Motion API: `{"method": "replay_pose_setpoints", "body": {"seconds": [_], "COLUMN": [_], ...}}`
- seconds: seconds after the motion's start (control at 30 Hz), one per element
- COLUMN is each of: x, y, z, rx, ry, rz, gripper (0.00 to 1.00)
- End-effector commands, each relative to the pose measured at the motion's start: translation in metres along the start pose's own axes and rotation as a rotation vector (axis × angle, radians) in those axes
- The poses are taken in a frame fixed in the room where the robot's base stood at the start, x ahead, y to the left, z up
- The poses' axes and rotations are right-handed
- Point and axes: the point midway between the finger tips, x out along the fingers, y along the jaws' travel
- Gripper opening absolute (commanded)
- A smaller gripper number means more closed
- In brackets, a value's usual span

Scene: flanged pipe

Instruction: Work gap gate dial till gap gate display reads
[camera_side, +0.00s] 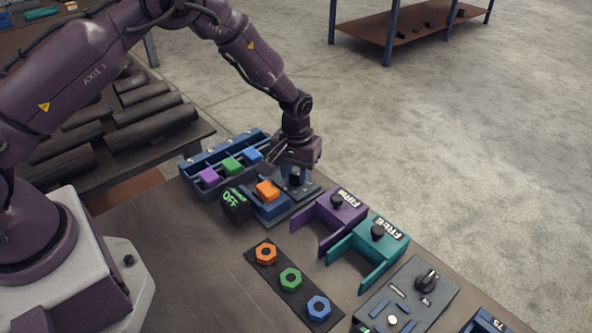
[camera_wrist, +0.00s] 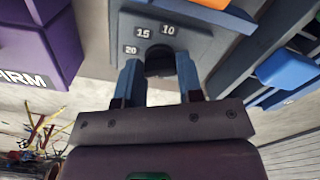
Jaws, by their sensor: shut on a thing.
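The gap gate is a blue-grey fixture with an orange block (camera_side: 267,190) on it. The gap gate display (camera_side: 231,200) is a small black box beside the fixture and reads OFF in green. My gripper (camera_wrist: 160,78) points down over the fixture and is shut on the dial, one finger on each side. In the side view my gripper (camera_side: 297,176) covers most of the dial.
A blue rack (camera_side: 215,168) with purple, green and blue blocks stands behind the fixture. Purple (camera_side: 340,215) and teal (camera_side: 370,245) labelled brackets stand close to its right. A dark strip (camera_side: 290,285) with orange, green and blue hex nuts and a panel with a black knob (camera_side: 427,281) lie nearer.

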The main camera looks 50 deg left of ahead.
Motion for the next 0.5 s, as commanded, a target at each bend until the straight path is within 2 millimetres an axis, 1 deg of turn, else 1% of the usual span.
{"method": "replay_pose_setpoints", "body": {"seconds": [0.2, 0.5], "x": [-0.0008, -0.0009], "y": [0.0001, 0.0000], "z": [-0.0002, -0.0002], "rx": [0.180, 0.361], "ry": [0.000, 0.000], "rz": [0.001, 0.001], "gripper": [0.10, 0.10]}}
